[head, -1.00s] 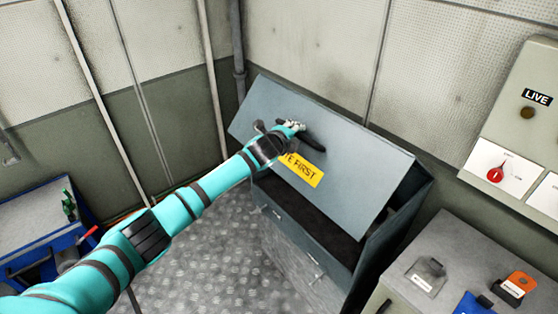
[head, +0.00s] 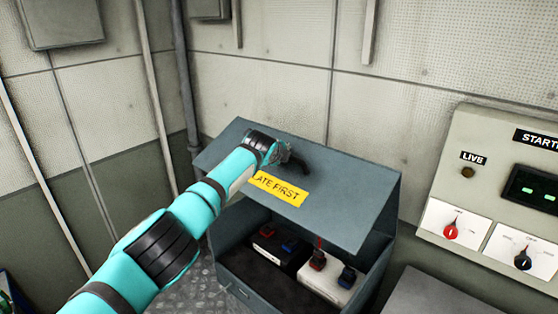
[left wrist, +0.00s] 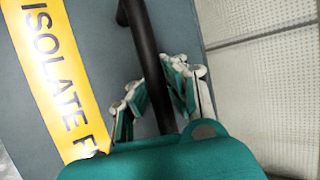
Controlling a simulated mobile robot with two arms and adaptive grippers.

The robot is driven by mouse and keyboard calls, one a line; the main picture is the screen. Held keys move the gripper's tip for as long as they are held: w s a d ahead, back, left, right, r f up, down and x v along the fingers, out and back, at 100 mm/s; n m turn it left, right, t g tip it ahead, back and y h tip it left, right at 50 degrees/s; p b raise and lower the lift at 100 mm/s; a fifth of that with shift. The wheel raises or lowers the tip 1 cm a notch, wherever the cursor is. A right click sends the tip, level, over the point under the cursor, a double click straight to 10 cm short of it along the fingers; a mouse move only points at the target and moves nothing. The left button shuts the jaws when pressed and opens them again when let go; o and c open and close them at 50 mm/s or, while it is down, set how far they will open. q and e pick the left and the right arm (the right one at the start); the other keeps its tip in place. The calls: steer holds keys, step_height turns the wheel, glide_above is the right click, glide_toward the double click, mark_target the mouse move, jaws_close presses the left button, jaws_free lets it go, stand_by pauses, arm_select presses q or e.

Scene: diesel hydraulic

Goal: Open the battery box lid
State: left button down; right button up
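The battery box (head: 235,287) is a grey-blue metal box with its lid (head: 340,205) raised and tilted. The lid carries a yellow label (head: 280,188) and a black bar handle (head: 299,168). My left gripper (head: 284,156) is at that handle, above the label. In the left wrist view the handle (left wrist: 146,45) passes between the fingers of my left gripper (left wrist: 158,92), which lie close on both sides of it. Inside the box a black battery (head: 277,247) and a white battery (head: 325,281) show. My right gripper is not in view.
A control panel (head: 485,170) with red and black knobs is on the wall to the right. A grey cabinet top (head: 435,297) stands right of the box. A vertical pipe (head: 183,80) runs up the wall behind, left of the lid.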

arm_select(q)
steer(key=shift+w+d+r, duration=0.15)
steer(key=shift+w+r, duration=0.1)
steer(key=shift+r, duration=0.25)
steer(key=shift+w+d+r, duration=0.15)
steer(key=shift+w+r, duration=0.05)
steer(key=shift+r, duration=0.3)
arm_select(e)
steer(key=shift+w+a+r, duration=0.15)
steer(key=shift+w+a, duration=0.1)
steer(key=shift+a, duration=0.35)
arm_select(q)
steer(key=shift+w+d+r, duration=0.1)
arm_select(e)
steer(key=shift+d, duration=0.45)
arm_select(q)
steer(key=c, duration=1.3)
jaws_free()
steer(key=shift+s+r, duration=0.15)
steer(key=shift+s, duration=0.1)
steer(key=shift+o, duration=0.3)
steer(key=shift+s+a, duration=0.2)
steer(key=shift+w, duration=0.1)
